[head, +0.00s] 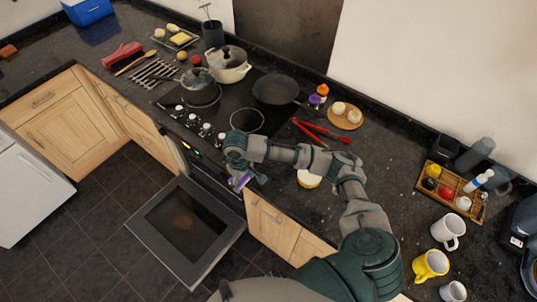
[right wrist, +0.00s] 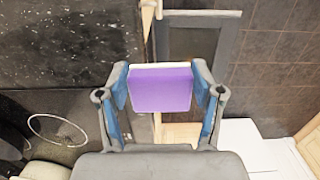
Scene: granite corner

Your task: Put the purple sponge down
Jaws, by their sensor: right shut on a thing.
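The purple sponge (head: 243,180) is between the fingers of my right gripper (head: 246,179) in the head view. In the right wrist view the sponge (right wrist: 160,90) sits squarely between both fingertips of my right gripper (right wrist: 161,88), with a pale strip along its far edge. My right gripper is shut on it and holds it near the front edge of the dark granite counter (head: 385,185), beside the stove. The arm hides part of the counter there. My left gripper is in neither view.
The oven door (head: 185,228) hangs open below the gripper. The cooktop holds a steel pot (head: 201,92), a white pot (head: 230,68) and a black pan (head: 275,90). Red tongs (head: 322,131) and a white-and-yellow round item (head: 308,179) lie on the counter. Mugs (head: 448,230) stand at right.

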